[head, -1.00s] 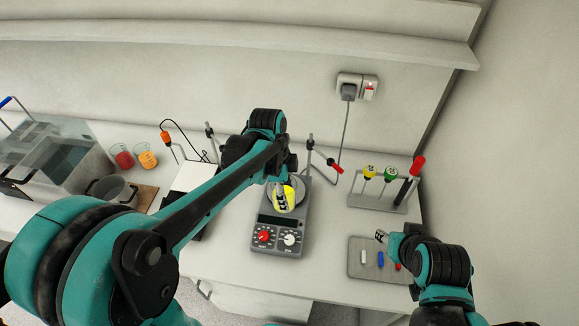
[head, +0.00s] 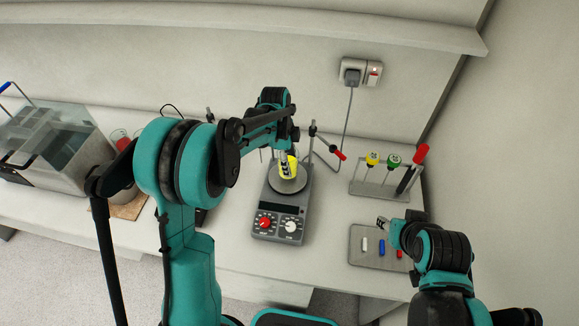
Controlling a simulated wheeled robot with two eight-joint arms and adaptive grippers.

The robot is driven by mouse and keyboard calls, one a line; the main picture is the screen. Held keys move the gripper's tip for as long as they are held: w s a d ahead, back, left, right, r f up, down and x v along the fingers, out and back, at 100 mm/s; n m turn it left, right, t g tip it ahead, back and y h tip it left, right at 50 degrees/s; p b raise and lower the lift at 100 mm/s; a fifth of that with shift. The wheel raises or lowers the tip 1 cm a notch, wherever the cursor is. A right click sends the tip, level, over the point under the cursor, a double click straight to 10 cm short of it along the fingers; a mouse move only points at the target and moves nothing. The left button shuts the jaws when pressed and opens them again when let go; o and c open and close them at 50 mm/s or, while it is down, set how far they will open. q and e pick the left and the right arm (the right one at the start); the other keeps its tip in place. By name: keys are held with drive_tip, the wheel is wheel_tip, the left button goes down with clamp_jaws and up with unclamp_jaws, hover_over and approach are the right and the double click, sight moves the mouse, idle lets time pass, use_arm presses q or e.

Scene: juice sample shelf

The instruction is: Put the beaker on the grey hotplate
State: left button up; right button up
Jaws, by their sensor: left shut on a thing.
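The grey hotplate (head: 281,216) stands on the bench in the middle, with a red and a white knob on its front and a round plate on top. The beaker (head: 288,167) with yellow content is over the round plate, in line with its far half. My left gripper (head: 285,157) is shut on the beaker from above and behind, and partly covers it. I cannot tell whether the beaker's base touches the plate. My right gripper (head: 383,222) is at the grey tray's left far edge, away from the beaker; its fingers are small and unclear.
A grey tray (head: 358,258) with small white, blue and red bars lies at right. Behind it stands a rack (head: 378,190) with yellow, green and red-topped tools. A clear-lidded bath (head: 60,150) stands at left. A stand with a red-tipped rod (head: 337,153) is right behind the hotplate.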

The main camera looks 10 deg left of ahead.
use_arm(q)
wheel_tip(320, 180, down, 3)
drive_tip(key=shift+r, duration=0.2)
drive_tip(key=shift+f, duration=0.1)
drive_tip(key=o, duration=1.4)
drive_tip(key=shift+c, duration=0.2)
